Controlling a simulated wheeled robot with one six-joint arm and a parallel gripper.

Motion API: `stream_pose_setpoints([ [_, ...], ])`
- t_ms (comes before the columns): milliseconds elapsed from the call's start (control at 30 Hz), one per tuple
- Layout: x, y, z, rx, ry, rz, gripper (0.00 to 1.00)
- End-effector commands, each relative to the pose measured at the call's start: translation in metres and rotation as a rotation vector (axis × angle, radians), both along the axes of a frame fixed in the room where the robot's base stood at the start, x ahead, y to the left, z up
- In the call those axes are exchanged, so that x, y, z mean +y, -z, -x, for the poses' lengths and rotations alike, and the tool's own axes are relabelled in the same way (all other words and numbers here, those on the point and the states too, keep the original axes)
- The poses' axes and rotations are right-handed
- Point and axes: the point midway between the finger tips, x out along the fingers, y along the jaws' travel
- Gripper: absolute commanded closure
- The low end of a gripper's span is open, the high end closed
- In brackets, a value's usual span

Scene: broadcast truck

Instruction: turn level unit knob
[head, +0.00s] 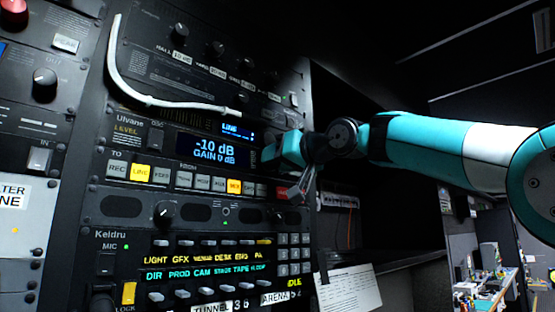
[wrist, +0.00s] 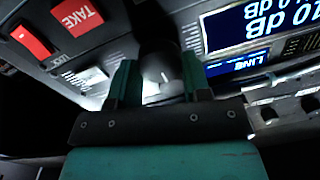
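The level unit (head: 150,138), labelled Ulvane LEVEL, sits in the rack in the head view. Its display (head: 212,150) reads -10 dB, GAIN 0 dB. My gripper (head: 270,151) is at the right end of this unit and hides the knob in the head view. In the wrist view a dark round knob (wrist: 158,62) lies between the two teal fingers of my gripper (wrist: 158,86). The fingers stand apart, one on each side of it. I cannot tell whether they press on it. The display also shows upside down in the wrist view (wrist: 250,25).
A red TAKE button (wrist: 77,15) is near the left finger in the wrist view. Lit and unlit buttons (head: 190,180) run below the display. A white cable (head: 150,98) hangs above the unit. A paper sheet (head: 348,290) is at lower right.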

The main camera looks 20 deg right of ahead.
Motion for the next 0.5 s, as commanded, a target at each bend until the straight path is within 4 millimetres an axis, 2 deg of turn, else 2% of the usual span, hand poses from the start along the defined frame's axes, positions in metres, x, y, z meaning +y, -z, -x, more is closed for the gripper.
stream_pose_setpoints([
  [67,0.0000,-0.0002,0.0002,0.000,0.000,0.000,0.79],
  [500,0.0000,-0.0012,0.0003,0.032,-0.001,-0.081,0.79],
])
